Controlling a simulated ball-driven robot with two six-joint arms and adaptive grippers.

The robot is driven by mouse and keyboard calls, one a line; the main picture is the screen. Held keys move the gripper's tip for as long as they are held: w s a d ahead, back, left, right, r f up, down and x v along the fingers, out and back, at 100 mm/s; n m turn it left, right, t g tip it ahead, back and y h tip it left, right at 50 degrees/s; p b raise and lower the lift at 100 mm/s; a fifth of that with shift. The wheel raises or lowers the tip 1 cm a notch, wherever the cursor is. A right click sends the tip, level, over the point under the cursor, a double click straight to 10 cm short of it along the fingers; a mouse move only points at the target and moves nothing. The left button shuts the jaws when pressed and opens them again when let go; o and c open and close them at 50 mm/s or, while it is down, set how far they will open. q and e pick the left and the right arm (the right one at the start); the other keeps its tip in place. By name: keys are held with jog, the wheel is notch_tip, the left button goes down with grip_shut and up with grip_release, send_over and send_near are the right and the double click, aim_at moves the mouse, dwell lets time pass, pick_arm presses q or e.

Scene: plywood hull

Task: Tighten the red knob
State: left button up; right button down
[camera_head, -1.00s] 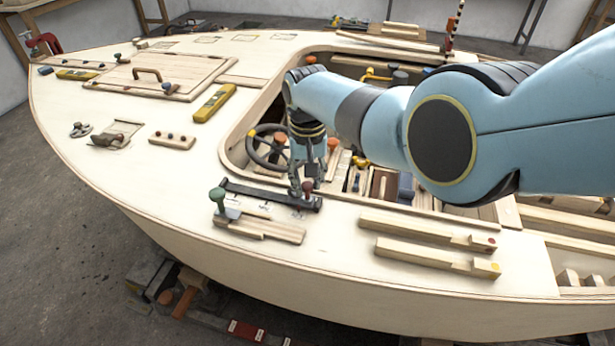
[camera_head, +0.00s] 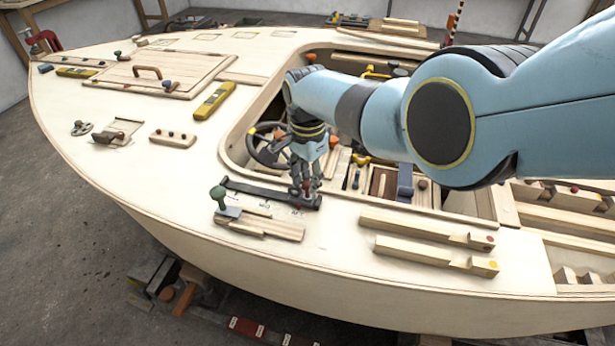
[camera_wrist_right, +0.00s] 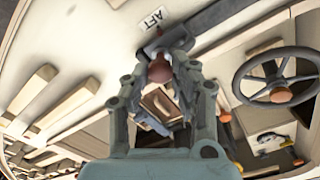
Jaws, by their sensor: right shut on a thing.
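The red knob (camera_wrist_right: 159,70) stands at one end of a dark metal bar (camera_head: 262,194) on the pale plywood deck. My right gripper (camera_head: 306,190) is lowered over that end of the bar, shut on the knob, and mostly hides it in the head view. In the right wrist view the fingers of my right gripper (camera_wrist_right: 160,76) stand on both sides of the knob. A green knob (camera_head: 217,194) stands by the bar's other end. My left gripper is not in view.
Wooden pieces (camera_head: 260,226) lie in front of the bar, and two long wooden strips (camera_head: 425,230) lie to the right. Behind is the cockpit opening with a steering wheel (camera_head: 268,146). A yellow level (camera_head: 214,101) lies on the deck at left.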

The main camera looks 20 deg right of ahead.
aim_at(308, 182)
jog(key=m, duration=0.6)
jog(key=shift+w+r+m, duration=0.1)
jog(key=shift+w+m, duration=0.05)
jog(key=shift+m, duration=0.15)
jog(key=m, duration=0.4)
jog(key=shift+m, duration=0.4)
jog(key=shift+w+r, duration=0.1)
jog(key=c, duration=1.4)
grip_release()
jog(key=o, duration=0.3)
notch_tip(308, 182, up, 12)
jog(key=shift+f, duration=0.1)
